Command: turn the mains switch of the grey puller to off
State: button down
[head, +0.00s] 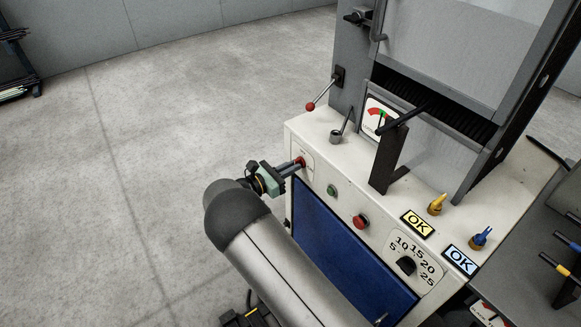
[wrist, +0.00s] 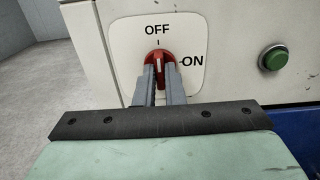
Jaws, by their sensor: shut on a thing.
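The red mains switch knob (wrist: 159,58) is on a white plate (wrist: 190,88) marked OFF at the top and ON at the right. Its white pointer line stands upright, toward the OFF mark. My gripper (wrist: 158,74) is shut on the knob, with one finger at each side, and the fingers hide its lower part. In the head view the knob (head: 301,162) shows small at the left end of the puller's cream front panel (head: 318,172), with my gripper (head: 296,166) reaching it from the left.
A green button (head: 332,191), a red button (head: 361,221) and a dial (head: 406,265) sit to the right along the panel. A lever with a red ball (head: 311,106) stands above the switch.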

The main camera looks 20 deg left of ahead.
jog(key=c, duration=1.5)
grip_release()
jog(key=v, duration=1.7)
jog(key=shift+s+a+b, duration=0.2)
jog(key=shift+b, duration=0.2)
